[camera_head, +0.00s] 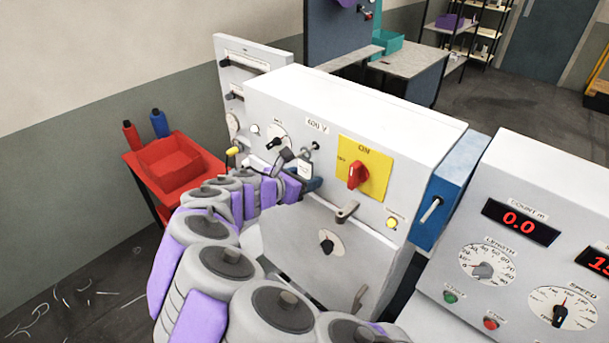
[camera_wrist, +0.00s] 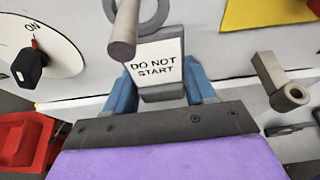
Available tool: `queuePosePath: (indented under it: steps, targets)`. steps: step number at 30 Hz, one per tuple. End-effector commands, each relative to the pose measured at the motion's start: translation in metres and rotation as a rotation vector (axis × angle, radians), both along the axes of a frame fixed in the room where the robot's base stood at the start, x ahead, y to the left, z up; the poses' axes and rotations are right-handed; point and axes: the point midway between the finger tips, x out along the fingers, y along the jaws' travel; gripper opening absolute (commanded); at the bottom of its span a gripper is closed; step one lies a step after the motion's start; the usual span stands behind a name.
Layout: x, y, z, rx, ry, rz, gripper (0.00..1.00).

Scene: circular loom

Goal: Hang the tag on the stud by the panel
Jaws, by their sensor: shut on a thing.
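The white tag (camera_wrist: 156,63) reads "DO NOT START" and stands upright between the blue fingers of my gripper (camera_wrist: 160,88). A grey ring (camera_wrist: 163,14) shows at its top. The grey stud (camera_wrist: 123,32) sticks out toward the wrist camera, overlapping the ring in that picture; I cannot tell whether the ring is around it or behind it. In the head view the tag (camera_head: 305,169) is small, held close to the white machine front, left of the yellow ON panel (camera_head: 364,167). My gripper (camera_head: 308,184) is shut on the tag's lower part.
A metal latch (camera_wrist: 281,88) sticks out right of my gripper. A dial with a black knob (camera_wrist: 29,67) is at the left. A red cart (camera_head: 171,163) stands left of the machine. A console with red displays (camera_head: 519,220) is at the right.

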Motion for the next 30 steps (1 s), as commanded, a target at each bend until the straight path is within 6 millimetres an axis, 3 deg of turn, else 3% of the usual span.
queuePosePath:
  steps: [16,30]
  targets:
    - [-0.01,0.01,0.005,0.0,0.0,0.001,0.18]
    - [-0.04,0.04,0.011,0.0,0.001,0.004,0.18]
